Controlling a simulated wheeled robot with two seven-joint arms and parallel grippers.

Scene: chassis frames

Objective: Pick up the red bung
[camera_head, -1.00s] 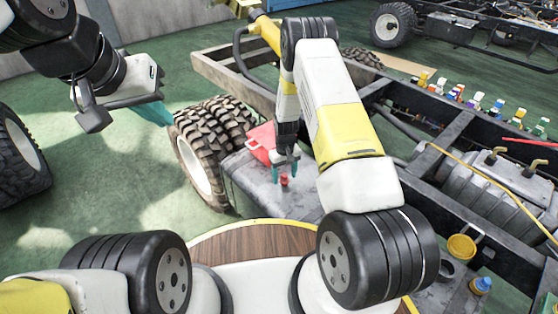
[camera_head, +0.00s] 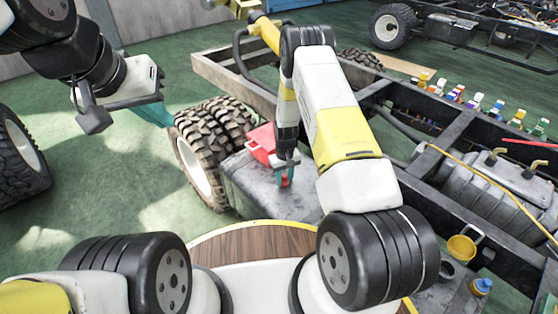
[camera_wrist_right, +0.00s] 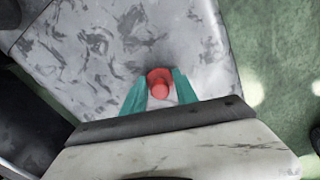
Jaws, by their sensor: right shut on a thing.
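The red bung (camera_head: 285,182) is at the grey metal box top (camera_head: 240,185), between the teal fingertips of my right gripper (camera_head: 286,175). In the right wrist view the bung (camera_wrist_right: 160,83) is a round red piece with a narrower knob, and the fingers of my right gripper (camera_wrist_right: 161,90) sit one on each side of it, shut on it. I cannot tell whether the bung still touches the surface. My left gripper (camera_head: 158,112) is up at the left, away from the box; its teal fingers are partly hidden and its opening is unclear.
A red container (camera_head: 261,144) lies on the box just behind my right gripper. Large tyres (camera_head: 212,140) stand left of the box. A yellow cup (camera_head: 461,247) and a blue-and-yellow bottle (camera_head: 480,287) stand at lower right.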

